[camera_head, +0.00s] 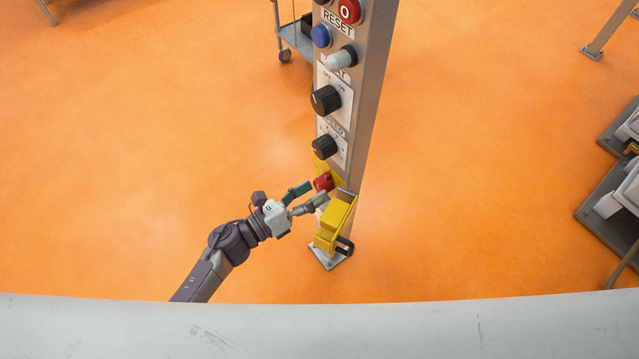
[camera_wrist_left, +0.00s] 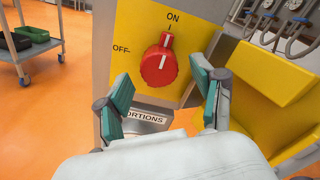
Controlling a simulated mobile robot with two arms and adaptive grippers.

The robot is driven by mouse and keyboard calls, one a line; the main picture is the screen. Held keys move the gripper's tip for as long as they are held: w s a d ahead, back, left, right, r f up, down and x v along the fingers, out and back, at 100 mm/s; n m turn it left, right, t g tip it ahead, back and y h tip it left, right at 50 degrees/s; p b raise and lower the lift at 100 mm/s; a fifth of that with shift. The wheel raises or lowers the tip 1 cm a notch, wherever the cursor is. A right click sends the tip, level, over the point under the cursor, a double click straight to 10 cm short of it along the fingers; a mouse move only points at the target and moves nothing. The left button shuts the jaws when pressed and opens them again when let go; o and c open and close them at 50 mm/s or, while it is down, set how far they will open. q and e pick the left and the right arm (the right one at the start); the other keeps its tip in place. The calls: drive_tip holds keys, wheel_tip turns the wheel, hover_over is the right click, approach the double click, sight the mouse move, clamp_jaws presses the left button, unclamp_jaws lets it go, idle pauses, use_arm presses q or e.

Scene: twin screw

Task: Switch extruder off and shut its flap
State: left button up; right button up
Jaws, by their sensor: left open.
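The red rotary switch (camera_wrist_left: 160,66) sits on a yellow plate (camera_wrist_left: 128,28) with its pointer up at ON; OFF is marked to its left. In the head view the red switch (camera_head: 323,181) shows low on the grey post. The yellow flap (camera_head: 336,221) stands swung open to the right of the switch; in the wrist view the flap (camera_wrist_left: 270,85) fills the right side. My left gripper (camera_head: 308,198) is open in front of the switch. Its green-padded fingers (camera_wrist_left: 165,102) are either side of and below the knob, apart from it. My right gripper is not in view.
The grey post (camera_head: 362,95) carries black knobs (camera_head: 325,100), a white lever (camera_head: 342,58), a blue button (camera_head: 321,36) and a red button (camera_head: 349,10) above the switch. A trolley (camera_head: 297,38) stands behind. The orange floor left of the post is clear.

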use_arm(q)
drive_tip(key=shift+x, duration=1.3)
drive_tip(key=c, duration=1.1)
